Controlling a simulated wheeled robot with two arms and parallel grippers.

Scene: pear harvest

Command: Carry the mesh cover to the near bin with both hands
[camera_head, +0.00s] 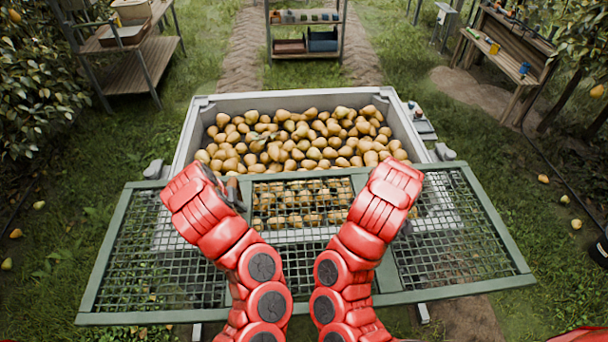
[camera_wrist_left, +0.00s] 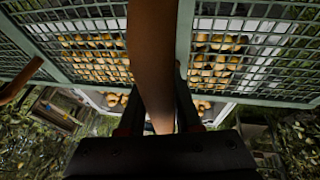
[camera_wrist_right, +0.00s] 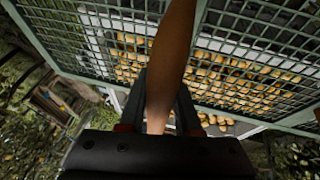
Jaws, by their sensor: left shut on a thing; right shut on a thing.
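The mesh cover (camera_head: 345,240) is a wide green frame with wire netting and cross bars. It lies across the near part of the grey bin (camera_head: 190,130), sticking out past both sides, and its near edge reaches toward me. My left gripper (camera_head: 235,192) is shut on a brown handle of the cover, which also shows between the fingers in the left wrist view (camera_wrist_left: 150,60). My right gripper (camera_wrist_right: 160,112) is shut on another brown handle (camera_wrist_right: 170,50). In the head view my right arm mostly hides it. Whether the cover touches the rim I cannot tell.
Pears (camera_head: 300,140) fill the bin and show through the netting. A wooden table (camera_head: 135,60) stands at the far left, a shelf rack (camera_head: 306,35) at the back, a wooden bench (camera_head: 510,55) at the right. Several fallen pears lie on the grass.

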